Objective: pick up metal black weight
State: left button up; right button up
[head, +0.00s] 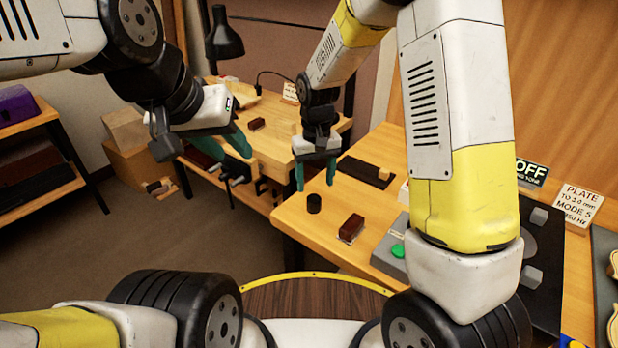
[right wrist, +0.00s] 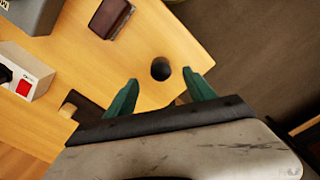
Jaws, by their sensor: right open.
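The metal black weight (head: 314,203) is a small dark cylinder standing upright on the wooden bench top, near its left corner. In the right wrist view the weight (right wrist: 160,69) lies just beyond and between the fingertips. My right gripper (head: 315,186) is open and empty, its teal fingers pointing down close to the weight; in its wrist view the gripper (right wrist: 160,77) shows both fingers apart, with no contact visible. My left gripper (head: 230,162) is open and empty, away to the left by the other bench.
A dark red-brown block (head: 351,228) stands on the right bench (head: 335,252) near the weight. A dark strip with a small block (head: 364,172) lies behind, and a grey box with a green button (head: 394,250) stands to the right. Bare wood surrounds the weight.

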aim_at(314, 198)
jog(key=shift+w+a+f, duration=0.2)
jog(key=shift+f, duration=0.5)
notch_tip(314, 198, down, 7)
jog(key=shift+w, duration=0.15)
grip_shut()
